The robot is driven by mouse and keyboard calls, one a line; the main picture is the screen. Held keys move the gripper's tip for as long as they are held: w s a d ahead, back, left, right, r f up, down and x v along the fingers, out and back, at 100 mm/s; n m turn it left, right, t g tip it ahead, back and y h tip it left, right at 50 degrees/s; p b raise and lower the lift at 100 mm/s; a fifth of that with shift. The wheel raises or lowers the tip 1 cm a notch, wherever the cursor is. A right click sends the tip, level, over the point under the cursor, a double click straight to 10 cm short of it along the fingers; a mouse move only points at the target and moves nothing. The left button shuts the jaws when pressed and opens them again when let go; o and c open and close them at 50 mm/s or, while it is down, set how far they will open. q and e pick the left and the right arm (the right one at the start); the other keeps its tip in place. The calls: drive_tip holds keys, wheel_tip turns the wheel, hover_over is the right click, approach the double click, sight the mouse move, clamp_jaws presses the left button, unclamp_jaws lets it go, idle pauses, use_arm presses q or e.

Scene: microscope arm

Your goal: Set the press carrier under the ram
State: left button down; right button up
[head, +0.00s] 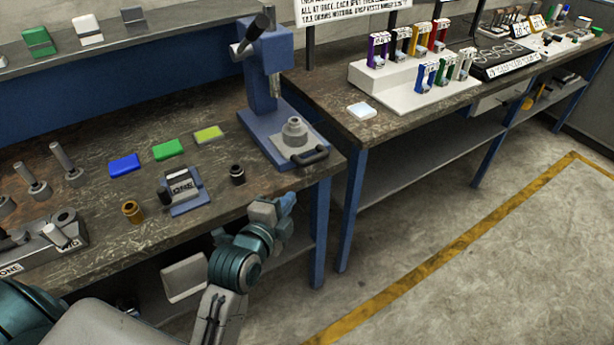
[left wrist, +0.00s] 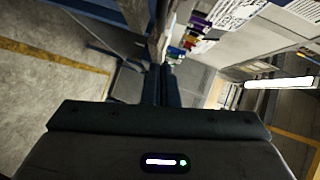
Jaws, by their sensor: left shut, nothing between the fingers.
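The blue arbor press (head: 262,75) stands at the right end of the near bench. Its ram (head: 274,86) is raised. The press carrier (head: 312,143) is a pale plate with a black handle (head: 311,156) at its front. It bears a round grey stepped piece (head: 294,132) and sits on the front part of the press base, apart from the ram and forward of it. My left gripper (head: 288,201) is below and in front of the carrier, off the bench's front edge. It is shut and empty; its dark fingers show in the left wrist view (left wrist: 160,84). My right gripper is out of view.
A black bushing (head: 237,174), a brass bushing (head: 132,211), a blue-grey fixture (head: 183,192) and blue, green and yellow-green blocks lie left of the press. A second bench (head: 330,112) with coloured holders stands right. Floor before the benches is clear.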

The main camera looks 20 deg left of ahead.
use_arm(q)
drive_tip(key=shift+w+a, duration=0.1)
drive_tip(key=p, duration=0.3)
approach(305, 165)
drive_tip(key=w+d, duration=0.3)
drive_tip(key=w, duration=0.1)
drive_tip(key=shift+w+a+f, duration=0.3)
drive_tip(key=shift+w+a, duration=0.3)
drive_tip(key=shift+a, duration=0.05)
drive_tip(key=shift+w+a+f, duration=0.35)
drive_tip(key=shift+w+a, duration=0.2)
drive_tip(key=shift+a, duration=0.1)
